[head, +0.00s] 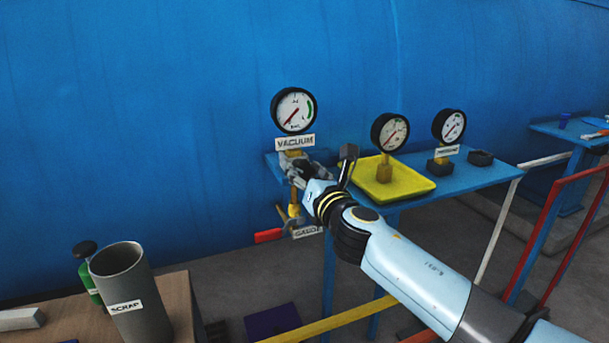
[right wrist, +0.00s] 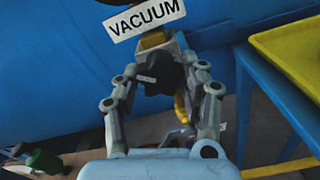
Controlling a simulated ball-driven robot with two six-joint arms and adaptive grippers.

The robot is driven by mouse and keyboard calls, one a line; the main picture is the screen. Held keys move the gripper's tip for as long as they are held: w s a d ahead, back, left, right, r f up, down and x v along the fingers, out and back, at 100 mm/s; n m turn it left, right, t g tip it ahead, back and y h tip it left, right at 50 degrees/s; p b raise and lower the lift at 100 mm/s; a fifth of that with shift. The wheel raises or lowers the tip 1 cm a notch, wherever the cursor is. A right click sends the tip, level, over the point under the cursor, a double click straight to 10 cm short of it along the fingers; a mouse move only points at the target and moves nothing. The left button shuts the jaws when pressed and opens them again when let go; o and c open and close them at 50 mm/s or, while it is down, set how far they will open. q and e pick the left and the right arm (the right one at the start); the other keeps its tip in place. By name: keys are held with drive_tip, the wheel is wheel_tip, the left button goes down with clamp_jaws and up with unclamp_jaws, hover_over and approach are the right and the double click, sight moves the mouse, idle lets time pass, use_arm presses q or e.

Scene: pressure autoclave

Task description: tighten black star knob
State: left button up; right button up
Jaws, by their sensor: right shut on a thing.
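The black star knob (right wrist: 157,73) shows in the right wrist view, below the VACUUM label (right wrist: 146,18), with brass fitting parts above and beside it. My right gripper (head: 299,167) is at the valve under the vacuum gauge (head: 294,110). In the right wrist view its two fingers (right wrist: 160,80) stand on either side of the knob and are shut on it. In the head view the gripper hides the knob. My left gripper is in neither view.
A blue shelf (head: 484,175) holds a yellow tray (head: 418,188) with a gauge (head: 390,132), and a PRESSURE gauge (head: 449,125). A red-handled valve (head: 268,236) sits below, by the GAUGE label (head: 307,232). A grey SCRAP bin (head: 118,270) stands at lower left.

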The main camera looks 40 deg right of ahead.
drive_tip(key=m+b, duration=0.2)
drive_tip(key=m, duration=0.5)
drive_tip(key=shift+f, duration=0.1)
drive_tip(key=m+b, duration=0.1)
drive_tip(key=m, duration=0.2)
drive_tip(key=shift+m+b, duration=0.35)
drive_tip(key=shift+m, duration=0.05)
drive_tip(key=m+b, duration=0.1)
drive_tip(key=m, duration=0.2)
drive_tip(key=shift+m, duration=0.3)
drive_tip(key=m+b, duration=0.2)
drive_tip(key=m, duration=0.1)
drive_tip(key=shift+m, duration=0.3)
drive_tip(key=m+b, duration=0.2)
drive_tip(key=m, duration=0.1)
drive_tip(key=shift+m, duration=0.3)
drive_tip(key=m+b, duration=0.1)
drive_tip(key=m, duration=0.2)
drive_tip(key=shift+m, duration=0.3)
drive_tip(key=shift+m+b, duration=0.85)
drive_tip(key=shift+m, duration=0.85)
